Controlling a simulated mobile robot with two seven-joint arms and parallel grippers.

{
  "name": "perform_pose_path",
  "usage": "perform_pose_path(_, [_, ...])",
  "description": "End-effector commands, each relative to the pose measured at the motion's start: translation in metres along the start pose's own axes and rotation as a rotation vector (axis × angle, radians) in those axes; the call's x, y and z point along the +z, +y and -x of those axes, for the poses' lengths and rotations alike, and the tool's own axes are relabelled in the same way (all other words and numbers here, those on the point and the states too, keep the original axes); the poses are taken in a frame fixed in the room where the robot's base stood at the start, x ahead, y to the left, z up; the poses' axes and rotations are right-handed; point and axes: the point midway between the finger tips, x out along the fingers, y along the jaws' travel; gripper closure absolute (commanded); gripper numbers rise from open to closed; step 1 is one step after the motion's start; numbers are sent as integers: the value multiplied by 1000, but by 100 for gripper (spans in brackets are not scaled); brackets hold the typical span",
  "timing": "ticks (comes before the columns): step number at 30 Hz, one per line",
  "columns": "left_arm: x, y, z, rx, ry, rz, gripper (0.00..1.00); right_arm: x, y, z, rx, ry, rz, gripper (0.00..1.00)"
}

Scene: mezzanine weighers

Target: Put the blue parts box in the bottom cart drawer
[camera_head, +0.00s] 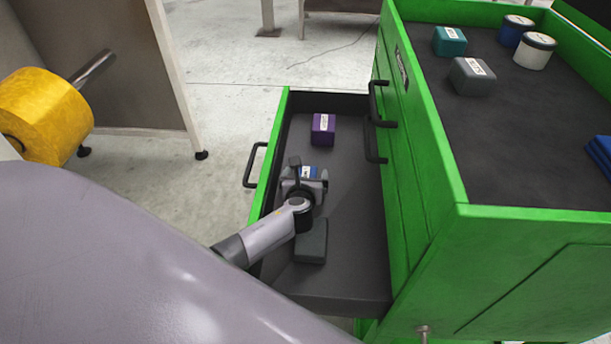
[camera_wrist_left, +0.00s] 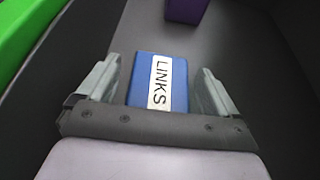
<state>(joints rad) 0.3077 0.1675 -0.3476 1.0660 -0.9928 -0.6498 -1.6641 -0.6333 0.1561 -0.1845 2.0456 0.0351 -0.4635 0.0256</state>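The blue parts box (camera_wrist_left: 159,82) has a white label reading LINKS. It is inside the open cart drawer (camera_head: 352,230) and appears to rest on its dark floor. In the head view only a small part of the blue box (camera_head: 308,172) shows beside my left gripper (camera_head: 304,180). My left gripper is down in the drawer at the box. In the left wrist view its two fingers (camera_wrist_left: 160,92) stand on either side of the box, with a narrow gap on each side. My right gripper is not in view.
A purple box (camera_head: 323,129) and a dark grey box (camera_head: 311,242) are also in the drawer. The green cart's top tray (camera_head: 520,150) holds a teal box (camera_head: 449,41), a grey box (camera_head: 472,76) and cans. A yellow roll (camera_head: 45,113) is at left.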

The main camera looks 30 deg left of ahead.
Motion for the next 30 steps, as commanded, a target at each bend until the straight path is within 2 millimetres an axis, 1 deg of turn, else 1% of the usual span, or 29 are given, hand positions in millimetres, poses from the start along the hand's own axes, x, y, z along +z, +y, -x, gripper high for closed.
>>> perform_pose_path(7, [4,0,1,0,0,0,7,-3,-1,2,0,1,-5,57])
perform_pose_path(10, [4,0,10,0,0,-1,7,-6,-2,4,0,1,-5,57])
perform_pose_path(14, [5,0,31,-2,2,-1,7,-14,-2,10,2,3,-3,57])
perform_pose_path(18, [5,0,58,-2,1,0,7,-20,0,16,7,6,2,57])
perform_pose_path(24, [4,0,94,-1,1,0,7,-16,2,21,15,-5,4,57])
perform_pose_path(27, [3,0,107,0,1,0,7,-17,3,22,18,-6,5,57])
perform_pose_path(30, [3,0,116,-1,1,-1,7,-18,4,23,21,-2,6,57])
